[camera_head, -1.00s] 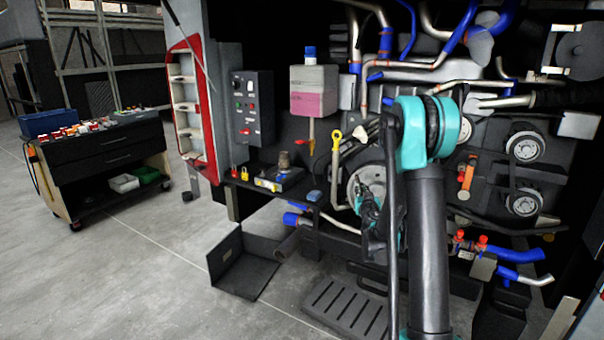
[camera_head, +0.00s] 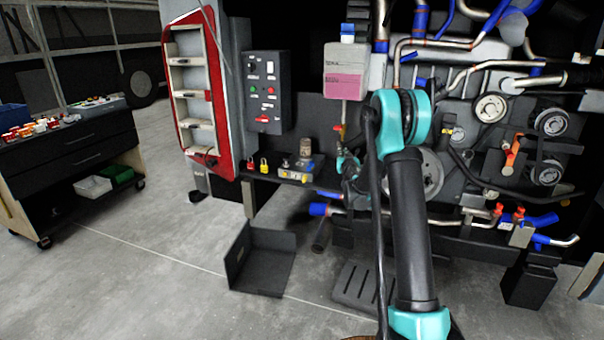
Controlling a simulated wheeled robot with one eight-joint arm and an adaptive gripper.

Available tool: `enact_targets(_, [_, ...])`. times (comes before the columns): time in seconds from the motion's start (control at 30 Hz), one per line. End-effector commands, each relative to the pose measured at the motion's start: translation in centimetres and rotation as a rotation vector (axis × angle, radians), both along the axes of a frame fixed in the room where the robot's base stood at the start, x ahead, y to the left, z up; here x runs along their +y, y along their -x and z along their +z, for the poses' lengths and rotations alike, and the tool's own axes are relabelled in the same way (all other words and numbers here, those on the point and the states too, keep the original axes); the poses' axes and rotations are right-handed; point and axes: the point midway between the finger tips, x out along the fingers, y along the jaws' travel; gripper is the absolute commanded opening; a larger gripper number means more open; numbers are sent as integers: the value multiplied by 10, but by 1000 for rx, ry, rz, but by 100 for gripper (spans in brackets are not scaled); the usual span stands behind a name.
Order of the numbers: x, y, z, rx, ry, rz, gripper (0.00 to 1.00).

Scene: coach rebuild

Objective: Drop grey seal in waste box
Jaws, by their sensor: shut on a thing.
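My gripper (camera_head: 354,187) is small and partly hidden behind my own arm, in front of the engine bay, just right of the ledge. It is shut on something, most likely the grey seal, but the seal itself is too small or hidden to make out. A dark, open, box-like thing (camera_head: 262,262) stands on the floor, below and left of my gripper and apart from it. I cannot tell whether it is the waste box.
A ledge (camera_head: 284,177) left of my gripper bears a yellow padlock, a red one and small parts. A pink-filled tank (camera_head: 345,83) hangs above. A tool cart (camera_head: 75,150) stands at left. Pipes and pulleys crowd the right.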

Motion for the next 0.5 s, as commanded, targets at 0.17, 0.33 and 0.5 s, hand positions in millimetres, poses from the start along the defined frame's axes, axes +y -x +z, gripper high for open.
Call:
enact_targets(0.17, [24,-64,10,0,-1,23,0])
enact_targets(0.33, [34,-87,12,0,0,32,0])
enact_targets(0.5, [35,-89,-17,0,1,32,0])
